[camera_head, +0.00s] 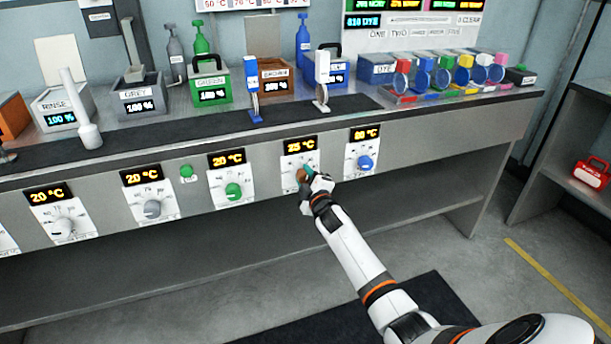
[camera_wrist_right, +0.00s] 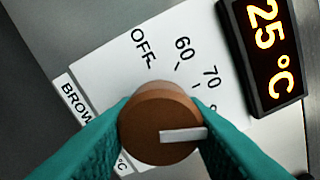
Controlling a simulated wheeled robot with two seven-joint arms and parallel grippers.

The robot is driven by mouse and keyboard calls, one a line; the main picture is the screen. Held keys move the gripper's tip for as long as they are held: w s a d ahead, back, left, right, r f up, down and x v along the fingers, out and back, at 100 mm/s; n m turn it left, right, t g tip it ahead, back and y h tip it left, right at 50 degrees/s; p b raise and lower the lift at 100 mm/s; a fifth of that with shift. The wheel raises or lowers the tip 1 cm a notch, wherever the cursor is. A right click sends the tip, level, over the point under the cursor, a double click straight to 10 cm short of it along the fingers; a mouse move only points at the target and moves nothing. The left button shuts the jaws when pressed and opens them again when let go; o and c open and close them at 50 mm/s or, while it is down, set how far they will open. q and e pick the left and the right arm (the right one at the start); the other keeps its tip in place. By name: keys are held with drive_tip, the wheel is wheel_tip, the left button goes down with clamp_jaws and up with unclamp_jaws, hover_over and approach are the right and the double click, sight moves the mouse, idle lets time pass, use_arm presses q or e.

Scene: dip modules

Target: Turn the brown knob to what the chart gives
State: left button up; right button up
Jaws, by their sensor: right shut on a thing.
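The brown knob (camera_head: 301,176) sits on a white dial plate (camera_head: 290,160) on the bench front. My right gripper (camera_head: 308,177) is shut on it. In the right wrist view the teal fingers grip the brown knob (camera_wrist_right: 155,112) from both sides. Its white pointer mark (camera_wrist_right: 183,135) points to picture right, past the printed 70, towards a label mostly hidden by a finger. OFF, 60 and 70 are readable. The display above reads 25 °C (camera_head: 300,144). A chart (camera_head: 240,4) at the top is cut off, with only its lowest row of temperatures partly showing. My left gripper is out of view.
Neighbouring dials with a green knob (camera_head: 233,191) and a blue knob (camera_head: 365,162) flank it. Above stand the brown bath (camera_head: 272,68), other coloured baths and bottles on the bench. A red case (camera_head: 592,172) lies on a right shelf.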

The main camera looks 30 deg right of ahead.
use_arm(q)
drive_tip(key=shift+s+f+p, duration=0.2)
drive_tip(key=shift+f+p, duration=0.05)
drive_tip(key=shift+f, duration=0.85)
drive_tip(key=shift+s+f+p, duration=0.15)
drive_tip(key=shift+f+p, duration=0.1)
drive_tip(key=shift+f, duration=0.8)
use_arm(e)
drive_tip(key=shift+f+m, duration=0.1)
drive_tip(key=shift+m, duration=1.7)
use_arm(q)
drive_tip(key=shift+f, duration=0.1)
use_arm(e)
drive_tip(key=o, duration=1)
drive_tip(key=shift+s, duration=0.1)
drive_tip(key=shift+s+a, duration=0.15)
drive_tip(key=shift+s, duration=0.2)
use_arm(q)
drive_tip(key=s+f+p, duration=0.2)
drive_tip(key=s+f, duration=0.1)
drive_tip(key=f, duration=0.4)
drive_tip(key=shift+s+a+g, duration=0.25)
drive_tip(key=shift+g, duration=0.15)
use_arm(e)
drive_tip(key=v, duration=1.1)
drive_tip(key=shift+f, duration=0.1)
